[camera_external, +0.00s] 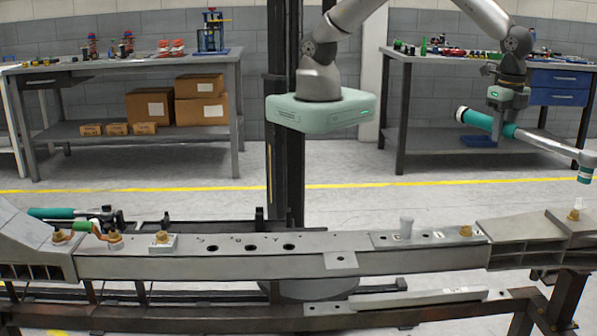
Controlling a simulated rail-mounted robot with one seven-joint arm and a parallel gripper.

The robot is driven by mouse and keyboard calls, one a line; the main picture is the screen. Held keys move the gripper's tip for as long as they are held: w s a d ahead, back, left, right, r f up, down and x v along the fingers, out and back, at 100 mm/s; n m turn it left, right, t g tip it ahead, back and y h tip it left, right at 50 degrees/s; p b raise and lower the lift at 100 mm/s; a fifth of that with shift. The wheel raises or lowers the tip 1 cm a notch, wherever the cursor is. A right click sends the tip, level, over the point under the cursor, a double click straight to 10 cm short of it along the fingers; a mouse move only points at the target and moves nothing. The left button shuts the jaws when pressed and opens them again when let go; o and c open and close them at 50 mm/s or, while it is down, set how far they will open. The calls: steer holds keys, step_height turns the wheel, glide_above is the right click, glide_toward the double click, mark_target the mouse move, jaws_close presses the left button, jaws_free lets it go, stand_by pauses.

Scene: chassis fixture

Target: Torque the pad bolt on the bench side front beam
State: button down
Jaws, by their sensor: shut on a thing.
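My gripper (502,128) is shut on a torque wrench with a teal handle (478,119) and a metal shaft (548,142). The wrench hangs in the air at the right, tilted down to the right. Its head carries a teal socket (585,174) pointing down, apart from the beam. A long grey beam (300,262) crosses the front. A brass bolt (162,237) stands on a small square pad (163,245) at its left. Another brass bolt (466,231) sits on a flat plate (425,238) at its right. I cannot tell which is the pad bolt.
A teal-handled tool (50,213) lies behind the left end.

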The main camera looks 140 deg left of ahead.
steer(key=shift+f+b, duration=1.45)
steer(key=shift+f, duration=1.4)
steer(key=shift+f+b, duration=0.75)
steer(key=shift+f, duration=0.25)
steer(key=shift+w+a, duration=0.1)
steer(key=shift+a, duration=0.1)
steer(key=shift+w+a+m, duration=0.15)
steer(key=shift+a+m, duration=0.25)
steer(key=shift+a, duration=0.2)
steer(key=shift+a, duration=0.2)
steer(key=shift+w+a+m, duration=0.25)
steer(key=shift+a+m, duration=0.05)
steer(key=shift+a, duration=0.15)
steer(key=shift+f, duration=0.1)
steer(key=shift+w+a, duration=0.15)
steer(key=shift+a, duration=0.15)
steer(key=shift+w+a+m, duration=0.2)
steer(key=shift+a+m, duration=0.2)
steer(key=shift+m, duration=0.1)
